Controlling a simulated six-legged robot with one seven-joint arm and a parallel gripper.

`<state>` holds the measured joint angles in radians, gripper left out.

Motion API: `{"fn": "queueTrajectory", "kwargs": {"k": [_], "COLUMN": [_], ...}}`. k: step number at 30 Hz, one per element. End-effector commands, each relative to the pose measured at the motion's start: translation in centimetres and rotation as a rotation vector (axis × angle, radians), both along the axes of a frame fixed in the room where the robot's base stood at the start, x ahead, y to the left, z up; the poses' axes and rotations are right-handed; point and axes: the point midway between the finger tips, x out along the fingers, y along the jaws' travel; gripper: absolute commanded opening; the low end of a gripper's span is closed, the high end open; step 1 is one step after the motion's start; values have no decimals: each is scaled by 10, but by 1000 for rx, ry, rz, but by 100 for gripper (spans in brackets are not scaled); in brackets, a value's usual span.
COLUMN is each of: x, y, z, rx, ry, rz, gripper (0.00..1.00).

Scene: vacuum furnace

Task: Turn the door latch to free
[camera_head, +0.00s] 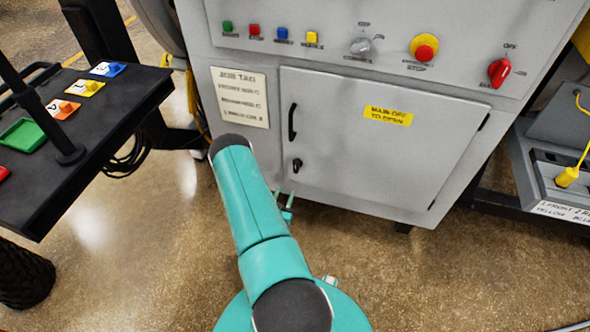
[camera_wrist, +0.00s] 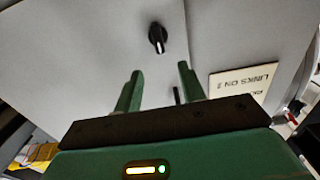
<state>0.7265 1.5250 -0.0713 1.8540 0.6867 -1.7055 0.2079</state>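The door latch (camera_head: 297,165) is a small black knob on the grey cabinet door (camera_head: 365,160), below the black door handle (camera_head: 292,122). The latch (camera_wrist: 157,38) also shows in the wrist view, beyond my fingertips and apart from them; its grip looks roughly upright. My gripper (camera_wrist: 160,78) is open with nothing held between its two green fingers. A dark strip between the fingers in the wrist view looks like part of the handle. In the head view my gripper (camera_head: 287,207) is mostly hidden behind my arm, low near the door's bottom left. The door looks closed.
Above the door is a panel with coloured buttons, a grey selector (camera_head: 360,46), an emergency stop (camera_head: 424,47) and a red main switch (camera_head: 499,72). A job tag (camera_head: 240,97) is left of the door. A black table (camera_head: 100,135) stands left. Floor in front is clear.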

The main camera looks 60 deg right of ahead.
Motion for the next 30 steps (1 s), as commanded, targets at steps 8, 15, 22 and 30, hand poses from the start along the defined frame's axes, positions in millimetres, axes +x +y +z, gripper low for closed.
{"fn": "queueTrajectory", "kwargs": {"k": [8, 15, 22, 30], "x": [1, 9, 15, 18], "y": [-28, -75, -116, -135], "z": [0, -1, -1, -1], "rx": [-10, -8, -8, -5], "ry": [0, -1, 0, 2], "rz": [-5, -5, -5, -3], "gripper": [40, 40, 40, 40]}}
